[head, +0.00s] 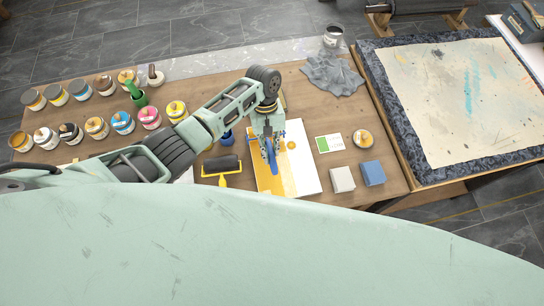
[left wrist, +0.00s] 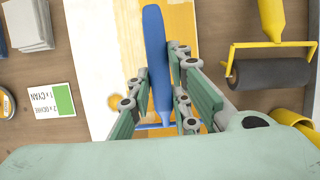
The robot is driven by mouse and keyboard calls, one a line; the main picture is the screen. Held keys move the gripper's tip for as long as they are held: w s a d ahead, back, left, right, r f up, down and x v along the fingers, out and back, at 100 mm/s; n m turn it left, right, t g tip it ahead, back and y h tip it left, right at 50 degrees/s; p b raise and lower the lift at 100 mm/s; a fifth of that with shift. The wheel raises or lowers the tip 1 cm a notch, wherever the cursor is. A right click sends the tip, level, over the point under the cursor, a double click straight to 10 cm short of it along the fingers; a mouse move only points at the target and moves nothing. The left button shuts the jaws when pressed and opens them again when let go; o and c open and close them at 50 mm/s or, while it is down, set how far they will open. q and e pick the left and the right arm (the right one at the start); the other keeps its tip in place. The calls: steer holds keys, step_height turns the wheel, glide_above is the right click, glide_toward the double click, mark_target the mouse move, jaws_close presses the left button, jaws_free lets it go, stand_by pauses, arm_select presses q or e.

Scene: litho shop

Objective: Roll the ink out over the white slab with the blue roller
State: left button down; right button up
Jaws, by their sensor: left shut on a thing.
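The white slab (head: 306,165) lies on the wooden bench; it also shows in the left wrist view (left wrist: 92,60). Yellow-orange ink covers its left part in the head view, fading to paler yellow, with a round ink spot near its middle. My left gripper (head: 268,146) is over the inked part, shut on the handle of the blue roller (head: 272,160). In the left wrist view the blue handle (left wrist: 155,45) runs between my fingers (left wrist: 160,80), with part of a blue frame below. The roller's drum is hidden, so I cannot tell whether it touches the slab. My right gripper is not in view.
A black roller with a yellow handle (head: 221,165) lies left of the slab. A label card (head: 329,143), an ink tin (head: 362,139), a white block (head: 342,179) and a blue block (head: 373,173) lie to the right. Several ink jars fill the bench's left side.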

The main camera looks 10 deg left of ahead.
arm_select(q)
steer(key=shift+w+a+f+b, duration=0.1)
steer(key=shift+w+a+b, duration=0.15)
steer(key=shift+w, duration=0.3)
steer(key=shift+w+a+b, duration=0.2)
steer(key=shift+w, duration=0.35)
step_height(320, 180, up, 3)
steer(key=p, duration=0.4)
steer(key=shift+r, duration=0.2)
steer(key=shift+f, duration=0.1)
steer(key=shift+f, duration=0.1)
